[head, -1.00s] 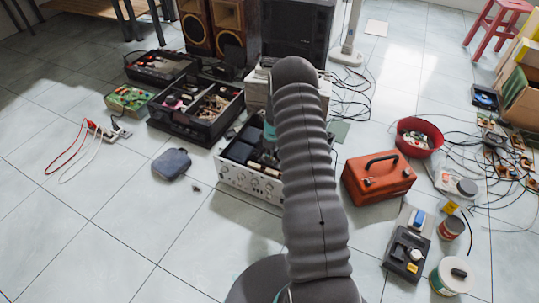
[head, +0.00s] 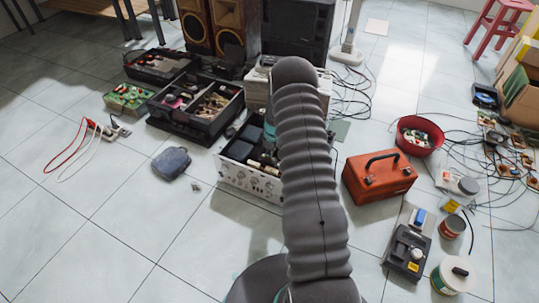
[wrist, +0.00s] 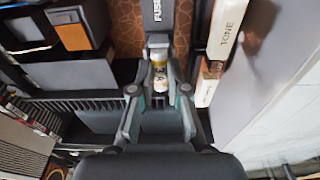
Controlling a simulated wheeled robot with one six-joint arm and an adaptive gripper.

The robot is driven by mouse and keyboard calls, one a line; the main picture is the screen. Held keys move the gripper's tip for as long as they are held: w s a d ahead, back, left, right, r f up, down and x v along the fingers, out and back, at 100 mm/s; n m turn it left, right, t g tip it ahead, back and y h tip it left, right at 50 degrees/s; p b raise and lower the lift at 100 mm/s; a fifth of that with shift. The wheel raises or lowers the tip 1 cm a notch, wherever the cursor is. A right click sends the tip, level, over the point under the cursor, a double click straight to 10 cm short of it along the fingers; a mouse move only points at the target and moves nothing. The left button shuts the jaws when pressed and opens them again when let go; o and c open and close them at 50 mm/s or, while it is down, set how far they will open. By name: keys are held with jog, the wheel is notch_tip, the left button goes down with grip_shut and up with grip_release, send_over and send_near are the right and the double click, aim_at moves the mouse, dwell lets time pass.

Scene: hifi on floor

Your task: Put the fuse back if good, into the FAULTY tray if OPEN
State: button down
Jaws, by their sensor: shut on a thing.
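In the wrist view, my gripper (wrist: 160,92) is shut on a small pale fuse with yellowish markings (wrist: 160,76). The fuse is upright in the picture between the fingertips. A grey clip (wrist: 158,41) sits at its top end, below a dark strip lettered FUSE (wrist: 157,12); I cannot tell whether the fuse is seated there. In the head view, the opened silver amplifier (head: 250,180) stands on the floor, and my arm hides the gripper and fuse. I cannot make out a tray labelled FAULTY.
An orange toolbox (head: 378,180), a red bowl (head: 433,150) and a grey-black device (head: 408,252) stand at the right. The front left floor is clear.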

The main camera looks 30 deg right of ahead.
dwell(0.4)
jog(key=c, duration=1.1)
grip_release()
jog(key=r, duration=0.8)
jog(key=s+d+r, duration=0.1)
jog(key=r, duration=0.2)
jog(key=shift+r, duration=0.4)
